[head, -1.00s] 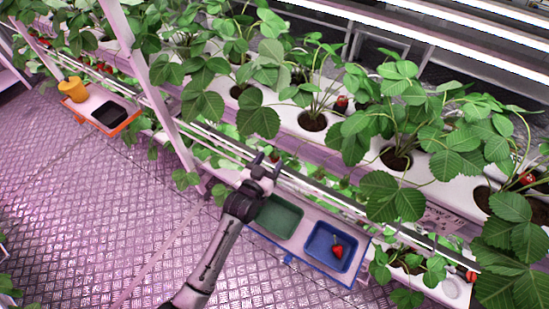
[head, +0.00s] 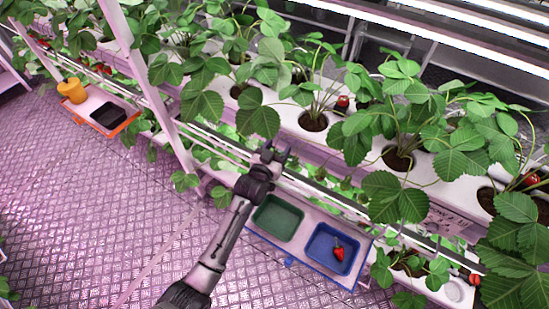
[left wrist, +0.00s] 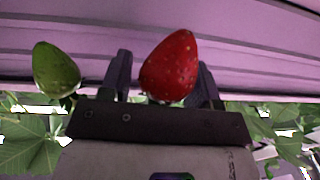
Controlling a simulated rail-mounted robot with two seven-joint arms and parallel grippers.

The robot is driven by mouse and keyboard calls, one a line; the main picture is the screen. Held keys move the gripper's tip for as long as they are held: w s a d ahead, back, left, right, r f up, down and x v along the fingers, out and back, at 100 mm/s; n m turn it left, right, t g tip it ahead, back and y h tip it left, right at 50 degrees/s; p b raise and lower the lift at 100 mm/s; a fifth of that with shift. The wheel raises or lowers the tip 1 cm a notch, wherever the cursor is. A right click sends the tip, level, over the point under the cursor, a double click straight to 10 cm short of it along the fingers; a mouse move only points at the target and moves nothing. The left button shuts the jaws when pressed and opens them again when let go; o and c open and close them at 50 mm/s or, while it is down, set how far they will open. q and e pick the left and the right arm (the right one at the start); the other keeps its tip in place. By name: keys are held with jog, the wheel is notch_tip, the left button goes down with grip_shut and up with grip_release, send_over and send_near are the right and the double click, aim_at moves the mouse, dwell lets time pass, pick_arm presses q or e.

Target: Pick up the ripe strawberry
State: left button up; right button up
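My left gripper (head: 274,153) is raised at the edge of the rack, above the green tray. In the left wrist view its two fingers (left wrist: 162,83) stand apart. A ripe red strawberry (left wrist: 169,66) shows between the fingers there, closer to the right one and overlapping part of it; I cannot tell whether it touches. An unripe green strawberry (left wrist: 56,68) hangs outside the left finger. Neither of these two berries can be made out at the gripper in the head view. My right gripper is not in view.
A green tray (head: 277,237) and a blue tray (head: 318,262) holding a red strawberry (head: 339,250) sit below the rack. Leafy plants and a white planter (head: 290,118) lie behind the gripper. A slanted post (head: 150,85) stands left.

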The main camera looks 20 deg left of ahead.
pick_arm(q)
jog(key=c, duration=0.6)
jog(key=shift+r, duration=0.1)
jog(key=shift+r, duration=0.25)
jog(key=s+p, duration=0.1)
jog(key=s, duration=0.5)
jog(key=s+a+p, duration=0.1)
jog(key=s, duration=0.5)
jog(key=s+a+p, duration=0.1)
jog(key=s, duration=0.5)
jog(key=shift+f, duration=0.1)
jog(key=shift+c, duration=0.3)
jog(key=s+p, duration=0.1)
jog(key=s, duration=0.1)
jog(key=s+a+p, duration=0.1)
jog(key=s, duration=0.1)
jog(key=shift+s, duration=0.4)
